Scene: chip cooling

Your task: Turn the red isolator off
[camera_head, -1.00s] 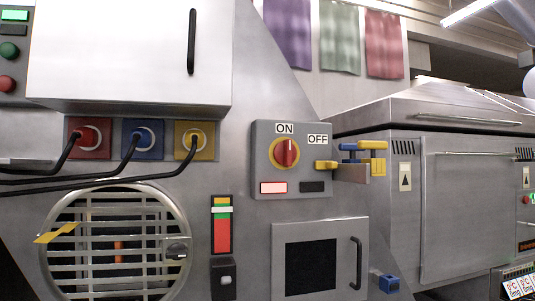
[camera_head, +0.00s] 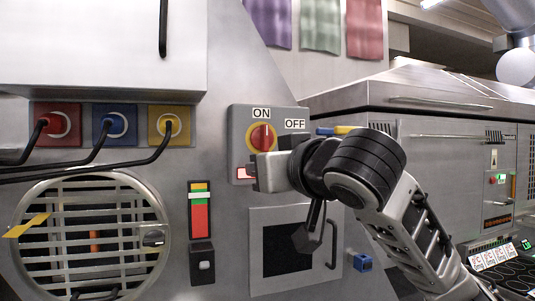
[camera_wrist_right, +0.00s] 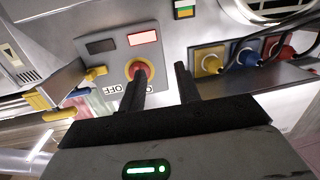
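The red isolator is a red rotary knob (camera_head: 262,137) on a yellow round plate, on a grey panel box (camera_head: 238,130) in the head view. Its handle stands about upright, towards the ON label (camera_head: 261,113); the OFF label (camera_head: 295,124) is to its right. In the right wrist view the knob (camera_wrist_right: 140,72) is beside the tip of one finger of my right gripper (camera_wrist_right: 160,80). The two black fingers are apart with nothing held between them. I cannot tell whether the finger touches the knob. My left gripper is in neither view.
Yellow, blue and red sockets with black cables sit left of the panel in the head view. A yellow-handled part (camera_wrist_right: 58,105) sticks out near the panel. My right arm covers part of the panel.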

